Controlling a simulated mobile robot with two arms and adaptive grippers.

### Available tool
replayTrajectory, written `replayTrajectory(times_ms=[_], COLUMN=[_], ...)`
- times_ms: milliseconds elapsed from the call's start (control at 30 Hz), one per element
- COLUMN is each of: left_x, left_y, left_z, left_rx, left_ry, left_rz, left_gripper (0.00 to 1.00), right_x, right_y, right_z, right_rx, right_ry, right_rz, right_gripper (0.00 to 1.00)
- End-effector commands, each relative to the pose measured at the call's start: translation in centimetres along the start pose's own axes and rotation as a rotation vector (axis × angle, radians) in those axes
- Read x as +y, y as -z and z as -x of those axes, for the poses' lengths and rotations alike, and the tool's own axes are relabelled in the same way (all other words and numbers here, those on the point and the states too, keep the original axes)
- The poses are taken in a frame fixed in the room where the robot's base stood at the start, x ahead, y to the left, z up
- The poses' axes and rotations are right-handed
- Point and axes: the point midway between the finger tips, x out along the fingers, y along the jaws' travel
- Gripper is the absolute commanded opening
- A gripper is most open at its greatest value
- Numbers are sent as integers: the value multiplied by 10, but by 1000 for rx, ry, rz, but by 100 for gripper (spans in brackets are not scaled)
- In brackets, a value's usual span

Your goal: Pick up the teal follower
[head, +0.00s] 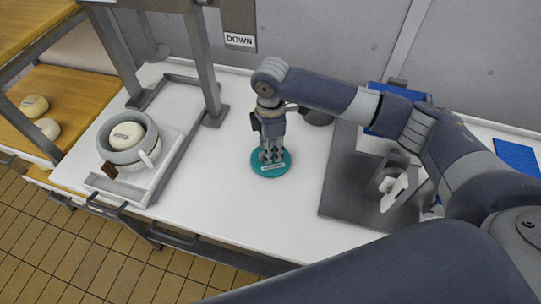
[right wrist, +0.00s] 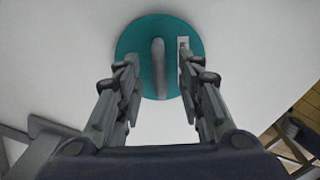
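The teal follower (head: 275,170) is a round teal disc lying on the white table in the head view. In the right wrist view the teal follower (right wrist: 128,45) shows a grey upright handle across its middle and a small pale label. My right gripper (head: 271,153) points down right over the disc. In the right wrist view my right gripper's (right wrist: 158,72) two fingers stand on either side of the handle, with a gap to it on each side, so it is open. My left gripper is not in view.
A mould with a white cheese (head: 127,134) sits in a white tray (head: 165,160) under a press frame labelled DOWN at the left. A grey plate (head: 345,190) with a white-handled item lies to the right. Cheeses lie on a wooden shelf (head: 75,90) at far left.

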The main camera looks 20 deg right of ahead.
Motion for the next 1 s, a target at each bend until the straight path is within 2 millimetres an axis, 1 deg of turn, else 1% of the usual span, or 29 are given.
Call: replayTrajectory(times_ms=[100, 167, 400, 467, 500, 567, 1000], left_x=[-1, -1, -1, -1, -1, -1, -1], left_y=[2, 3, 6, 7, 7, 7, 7], left_z=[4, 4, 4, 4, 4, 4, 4], left_rx=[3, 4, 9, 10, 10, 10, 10], left_ry=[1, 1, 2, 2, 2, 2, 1], left_rz=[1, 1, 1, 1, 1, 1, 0], left_gripper=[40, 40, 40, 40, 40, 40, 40], right_x=[0, 0, 0, 0, 0, 0, 0], right_y=[0, 1, 1, 1, 1, 1, 1], right_z=[-14, -17, -19, -19, -19, -19, -18], right_rx=[0, 1, 1, 1, 1, 1, 1], right_ry=[1, 0, -2, -2, -2, -2, -2], right_rz=[1, 2, 2, 2, 1, 1, 1], right_gripper=[35, 35, 35, 21, 12, 0, 0])
